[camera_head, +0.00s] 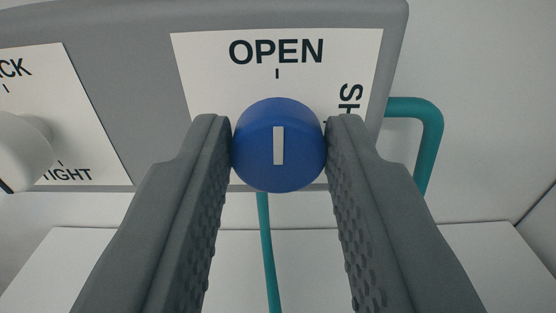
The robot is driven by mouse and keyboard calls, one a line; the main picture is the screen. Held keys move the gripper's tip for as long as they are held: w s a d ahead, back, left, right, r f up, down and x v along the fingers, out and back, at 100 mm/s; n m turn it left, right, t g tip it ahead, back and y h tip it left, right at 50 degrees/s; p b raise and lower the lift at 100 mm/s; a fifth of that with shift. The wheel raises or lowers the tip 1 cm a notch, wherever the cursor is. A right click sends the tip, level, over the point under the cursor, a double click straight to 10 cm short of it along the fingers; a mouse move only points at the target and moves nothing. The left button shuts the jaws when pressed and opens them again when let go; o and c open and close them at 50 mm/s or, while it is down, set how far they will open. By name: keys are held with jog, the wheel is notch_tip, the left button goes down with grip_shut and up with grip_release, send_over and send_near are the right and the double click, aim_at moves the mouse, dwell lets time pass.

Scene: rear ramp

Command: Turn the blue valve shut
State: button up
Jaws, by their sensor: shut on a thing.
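The blue valve (278,118) is a round knob in the middle of the view, with a white bar on its face. The bar stands upright, in line with the tick under the word OPEN on the white label (205,60) behind it. At the label's right edge, sideways letters "SH" show; the rest of that word is hidden by my right finger. My gripper (279,150) is shut on the blue valve, with one finger against its left side and one against its right.
A white knob (22,150) sits at the left on a second label (85,125), with "CK" and "IGHT" readable. Both labels are on a grey panel (130,60). A teal pipe (432,140) bends down at the right, and a thin teal line (267,250) runs below the valve.

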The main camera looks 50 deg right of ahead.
jog(key=m, duration=1.3)
jog(key=shift+m, duration=1.9)
jog(key=shift+f, duration=0.1)
jog(key=o, duration=1)
jog(key=shift+s, duration=0.1)
jog(key=shift+c, duration=0.2)
